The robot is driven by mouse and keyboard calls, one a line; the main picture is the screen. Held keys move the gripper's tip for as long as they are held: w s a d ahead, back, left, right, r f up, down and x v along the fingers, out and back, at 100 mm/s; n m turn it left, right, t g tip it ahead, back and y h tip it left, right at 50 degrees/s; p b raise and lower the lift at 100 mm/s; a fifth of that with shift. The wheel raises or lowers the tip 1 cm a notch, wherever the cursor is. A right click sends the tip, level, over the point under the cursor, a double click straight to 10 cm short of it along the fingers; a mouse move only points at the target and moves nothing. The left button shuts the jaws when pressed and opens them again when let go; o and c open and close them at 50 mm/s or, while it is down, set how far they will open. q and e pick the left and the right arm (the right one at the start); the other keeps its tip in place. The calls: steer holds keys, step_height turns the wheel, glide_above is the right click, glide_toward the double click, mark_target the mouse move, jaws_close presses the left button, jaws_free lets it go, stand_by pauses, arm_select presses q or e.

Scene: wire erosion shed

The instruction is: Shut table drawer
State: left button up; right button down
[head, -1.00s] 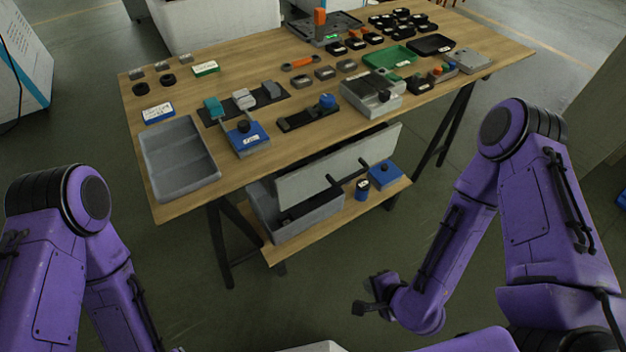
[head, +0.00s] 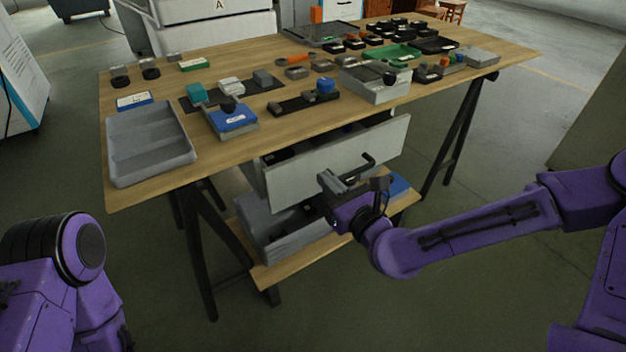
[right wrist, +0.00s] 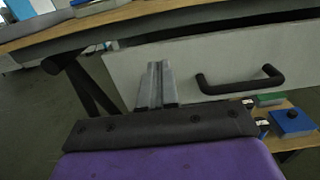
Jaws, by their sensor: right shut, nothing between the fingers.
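The table drawer (head: 300,170) stands out from under the table, with its pale grey front facing me and a dark gap behind the top of the front. Its black bar handle (head: 367,161) is partly covered by my right gripper in the head view, and the handle shows whole in the right wrist view (right wrist: 240,87). My right gripper (head: 328,180) is shut and empty, fingers pointing at the drawer front. In the right wrist view the fingertips (right wrist: 158,66) lie left of the handle, before the bare panel; I cannot tell whether they touch it. My left gripper is out of view.
The wooden table (head: 285,105) carries a grey tray (head: 152,148), blocks and dark trays. Below the drawer, a lower shelf (head: 275,268) holds a grey bin (head: 285,240) and a blue box (right wrist: 292,123). Dark trestle legs (head: 458,135) flank the drawer.

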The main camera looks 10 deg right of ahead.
mark_target(305, 159)
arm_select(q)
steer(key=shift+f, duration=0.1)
arm_select(e)
steer(key=x, duration=0.6)
